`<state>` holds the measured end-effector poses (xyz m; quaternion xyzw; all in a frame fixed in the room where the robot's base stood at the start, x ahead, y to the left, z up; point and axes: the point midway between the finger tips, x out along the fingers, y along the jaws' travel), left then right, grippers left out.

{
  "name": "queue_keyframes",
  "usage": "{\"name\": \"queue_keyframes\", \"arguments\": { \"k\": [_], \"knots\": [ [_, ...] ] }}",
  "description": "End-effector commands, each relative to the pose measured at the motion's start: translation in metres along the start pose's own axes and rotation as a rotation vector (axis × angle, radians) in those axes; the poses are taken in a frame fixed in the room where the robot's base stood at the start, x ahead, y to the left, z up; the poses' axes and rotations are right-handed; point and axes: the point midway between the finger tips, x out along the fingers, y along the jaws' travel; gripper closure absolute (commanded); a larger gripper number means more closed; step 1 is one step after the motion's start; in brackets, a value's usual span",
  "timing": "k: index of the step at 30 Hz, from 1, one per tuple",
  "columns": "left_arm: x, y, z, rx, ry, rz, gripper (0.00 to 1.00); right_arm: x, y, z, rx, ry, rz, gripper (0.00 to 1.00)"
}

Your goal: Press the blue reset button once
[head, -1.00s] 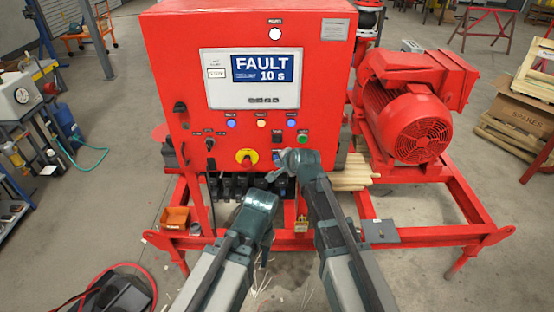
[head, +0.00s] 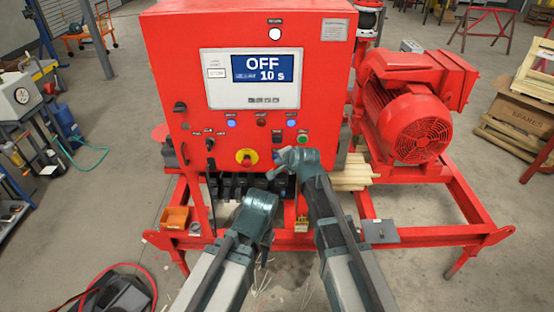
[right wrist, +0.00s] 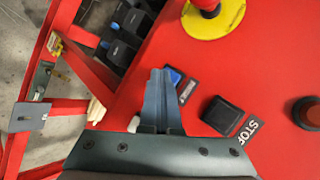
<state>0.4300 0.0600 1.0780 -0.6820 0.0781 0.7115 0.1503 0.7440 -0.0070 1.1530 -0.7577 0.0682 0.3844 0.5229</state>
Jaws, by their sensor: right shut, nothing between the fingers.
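The blue reset button (right wrist: 173,76) is a small square on the red panel, beside a dark label, in the right wrist view. My right gripper (right wrist: 158,73) is shut and empty, its fingertips right at the button's edge and partly covering it. I cannot tell whether they touch it. In the head view the right gripper (head: 272,174) is at the lower right of the red cabinet (head: 180,70) and hides the button area. The cabinet screen (head: 265,69) reads OFF and 10 s. My left gripper (head: 262,196) is low in front of the cabinet; its fingers are not clear.
Near the button are a black STOP button (right wrist: 222,115), a red button or lamp (right wrist: 306,112) and a red emergency knob on a yellow disc (right wrist: 215,18). A green button (head: 302,138) is close above the right gripper. A red motor (head: 410,115) stands at right.

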Motion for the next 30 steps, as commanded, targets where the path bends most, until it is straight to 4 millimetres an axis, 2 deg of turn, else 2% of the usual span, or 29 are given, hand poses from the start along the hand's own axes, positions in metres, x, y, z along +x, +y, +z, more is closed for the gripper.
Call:
{"name": "queue_keyframes", "arguments": {
  "k": [30],
  "knots": [
    [0.0, 0.0, 0.0, 0.0, 0.0, 0.0, 0.5, -0.019, 0.014, 0.014, 0.0, 0.0, 0.0, 1.0]
  ]
}}
